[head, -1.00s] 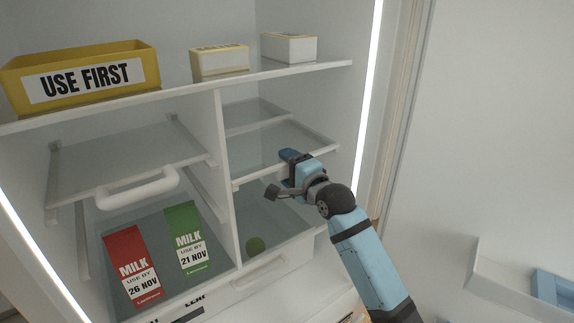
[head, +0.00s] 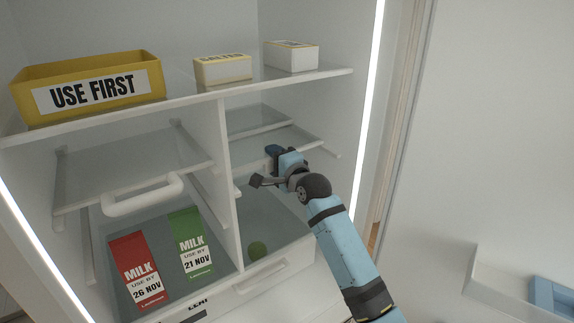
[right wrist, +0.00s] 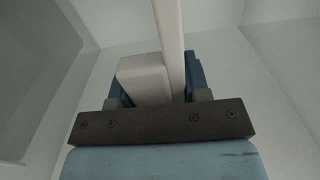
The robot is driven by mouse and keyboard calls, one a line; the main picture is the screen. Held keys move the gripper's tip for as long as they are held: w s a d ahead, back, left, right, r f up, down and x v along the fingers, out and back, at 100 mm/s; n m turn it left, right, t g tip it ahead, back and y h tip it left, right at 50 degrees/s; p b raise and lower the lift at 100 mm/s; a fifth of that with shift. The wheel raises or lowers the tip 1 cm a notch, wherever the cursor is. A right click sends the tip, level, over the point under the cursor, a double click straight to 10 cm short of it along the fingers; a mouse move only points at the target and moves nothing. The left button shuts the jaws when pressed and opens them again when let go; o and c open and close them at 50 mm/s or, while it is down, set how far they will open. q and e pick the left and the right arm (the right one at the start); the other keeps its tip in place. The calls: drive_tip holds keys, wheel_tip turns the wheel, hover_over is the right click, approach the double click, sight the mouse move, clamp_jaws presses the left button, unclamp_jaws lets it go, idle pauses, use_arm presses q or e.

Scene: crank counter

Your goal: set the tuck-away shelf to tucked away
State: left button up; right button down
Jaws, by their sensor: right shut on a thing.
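The tuck-away shelf (head: 290,138) is the glass panel with a white front edge in the right compartment of the fridge. Its front part lies partly under a fixed rear glass part (head: 258,120), set back from the compartment's front. My right gripper (head: 268,165) is shut on the shelf's front edge, reaching in from the lower right. In the right wrist view, the white front edge (right wrist: 170,40) runs between the fingers, with a pale block (right wrist: 143,78) beside it. The fingers hide part of the edge. My left gripper is not in view.
A yellow USE FIRST bin (head: 90,70) and two white boxes (head: 222,70) stand on the upper shelf.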

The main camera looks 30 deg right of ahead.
drive_tip(key=w+a, duration=0.1)
drive_tip(key=w, duration=0.6)
drive_tip(key=shift+f, duration=0.45)
drive_tip(key=c, duration=0.8)
unclamp_jaws()
drive_tip(key=shift+r, duration=0.15)
drive_tip(key=s, duration=0.4)
drive_tip(key=s+d, duration=0.1)
drive_tip(key=s, duration=0.4)
drive_tip(key=s+d+b, duration=0.1)
drive_tip(key=s, duration=0.3)
drive_tip(key=shift+s, duration=0.3)
